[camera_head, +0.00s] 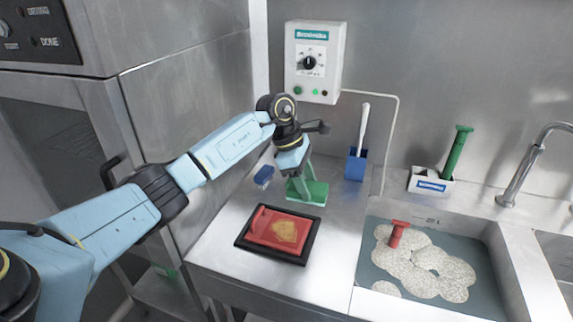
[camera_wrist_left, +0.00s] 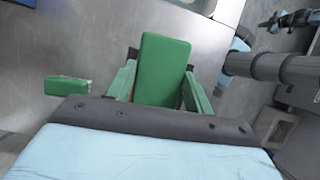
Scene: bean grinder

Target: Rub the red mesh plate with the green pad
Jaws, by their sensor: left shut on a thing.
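The red mesh plate (camera_head: 262,238) lies in a black frame on the counter, with a yellow-brown patch on its middle right. The green pad (camera_head: 313,193) is behind the plate, at or just above the counter; I cannot tell whether it touches. My left gripper (camera_head: 298,178) points down and is shut on the pad. In the left wrist view a green block (camera_wrist_left: 162,70) sits between the green fingers of my left gripper (camera_wrist_left: 160,88), and a smaller green piece (camera_wrist_left: 68,86) shows to the left. My right gripper is not seen.
A blue holder (camera_head: 355,166) with a white-handled tool stands behind right of the pad. A blue brush-like thing (camera_head: 264,176) lies to its left. A control box (camera_head: 314,62) is on the wall. The sink (camera_head: 372,222) at right holds pale round pieces and a red-handled tool (camera_head: 397,234).

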